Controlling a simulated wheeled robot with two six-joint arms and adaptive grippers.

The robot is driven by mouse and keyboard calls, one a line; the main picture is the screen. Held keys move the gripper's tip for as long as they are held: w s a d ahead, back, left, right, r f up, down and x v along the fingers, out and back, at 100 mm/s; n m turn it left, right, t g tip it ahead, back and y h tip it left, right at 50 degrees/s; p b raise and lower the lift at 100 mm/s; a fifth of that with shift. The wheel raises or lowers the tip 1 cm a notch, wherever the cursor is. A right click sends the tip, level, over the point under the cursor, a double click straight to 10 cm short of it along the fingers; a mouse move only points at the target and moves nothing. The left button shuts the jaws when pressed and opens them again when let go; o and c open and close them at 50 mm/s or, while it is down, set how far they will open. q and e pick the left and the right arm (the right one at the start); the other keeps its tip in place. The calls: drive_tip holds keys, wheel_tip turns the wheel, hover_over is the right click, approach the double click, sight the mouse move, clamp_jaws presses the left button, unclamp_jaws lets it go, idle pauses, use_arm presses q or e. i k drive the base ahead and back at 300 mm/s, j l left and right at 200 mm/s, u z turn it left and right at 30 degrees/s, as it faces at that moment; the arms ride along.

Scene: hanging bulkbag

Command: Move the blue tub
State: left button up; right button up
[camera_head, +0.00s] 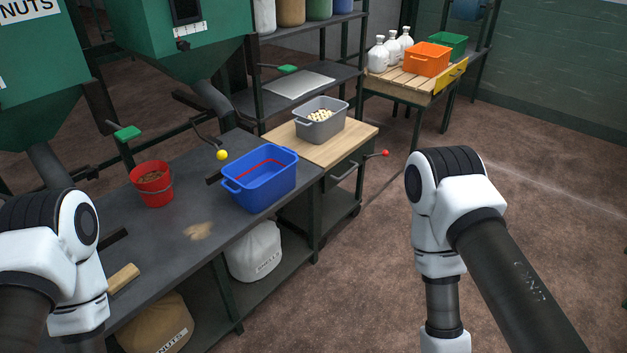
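The blue tub (258,184) stands upright on the dark grey workbench (135,228), near the bench's right end. It has a handle at each end, and a red line shows along its inner wall. Its floor is mostly hidden by the near wall. Both of my arms are in view, the left at the lower left and the right at the right side. Neither arm touches the tub. Both grippers are outside the picture.
A red bucket (152,184) stands left of the tub. A grey bin (321,122) with pale contents sits on a wooden top (358,134) behind it. A yellow knob (222,155) is close behind the tub. A spill (198,231) and wooden block (123,278) lie in front.

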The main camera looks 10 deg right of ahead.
sight(256, 180)
drive_tip(key=i+j+u, duration=0.3)
drive_tip(key=i, duration=0.2)
drive_tip(key=i+u, duration=0.25)
drive_tip(key=i, duration=0.2)
